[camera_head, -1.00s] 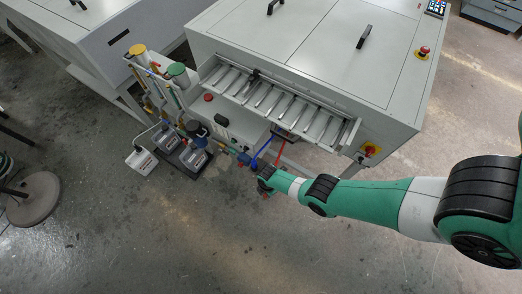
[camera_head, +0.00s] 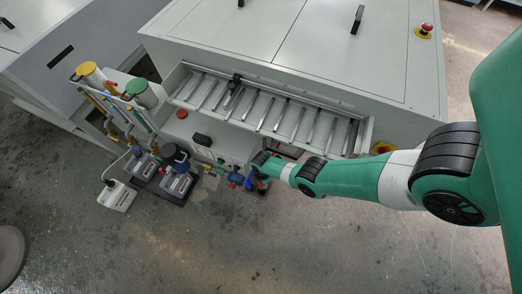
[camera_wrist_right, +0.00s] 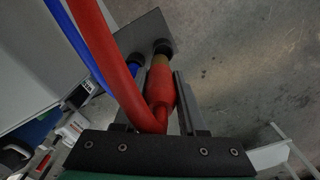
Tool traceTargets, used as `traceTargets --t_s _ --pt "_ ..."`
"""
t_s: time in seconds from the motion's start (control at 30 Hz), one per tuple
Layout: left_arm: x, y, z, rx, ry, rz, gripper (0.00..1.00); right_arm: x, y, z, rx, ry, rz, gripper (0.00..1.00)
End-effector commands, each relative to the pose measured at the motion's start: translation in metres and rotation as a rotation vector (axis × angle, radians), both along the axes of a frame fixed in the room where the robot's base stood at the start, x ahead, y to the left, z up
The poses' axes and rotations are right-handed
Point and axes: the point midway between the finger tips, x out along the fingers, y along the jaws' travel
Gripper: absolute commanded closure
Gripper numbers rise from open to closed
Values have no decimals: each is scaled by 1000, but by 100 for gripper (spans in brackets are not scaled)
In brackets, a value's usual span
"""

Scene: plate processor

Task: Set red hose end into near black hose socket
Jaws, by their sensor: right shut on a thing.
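My right gripper (camera_wrist_right: 160,78) is shut on the red hose end (camera_wrist_right: 160,92), with a finger along each side. The red hose (camera_wrist_right: 105,50) loops back from it across the wrist view.
A blue hose (camera_wrist_right: 75,40) runs beside the red one. The machine's roller tray (camera_head: 270,115) overhangs just behind my right wrist. Pumps and bottles (camera_head: 165,180) stand to the left. The floor in front (camera_head: 200,250) is clear.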

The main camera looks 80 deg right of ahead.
Motion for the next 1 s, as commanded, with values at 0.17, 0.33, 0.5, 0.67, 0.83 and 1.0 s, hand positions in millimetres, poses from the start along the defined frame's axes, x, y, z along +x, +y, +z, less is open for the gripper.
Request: traceTargets --t_s 0.17,0.33,0.5,0.67,0.83,1.0 --pt "0 0 -8 -1 0 1 0 0 0 -8 0 0 0 100" --pt "0 0 -23 0 0 0 0 0 0 -23 0 0 0 100" --pt "0 0 -37 0 0 0 0 0 0 -36 0 0 0 100" --pt "0 0 -39 0 0 0 0 0 0 -39 0 0 0 100" --pt "0 0 -38 0 0 0 0 0 0 -38 0 0 0 100" --pt "0 0 -38 0 0 0 0 0 0 -38 0 0 0 100"
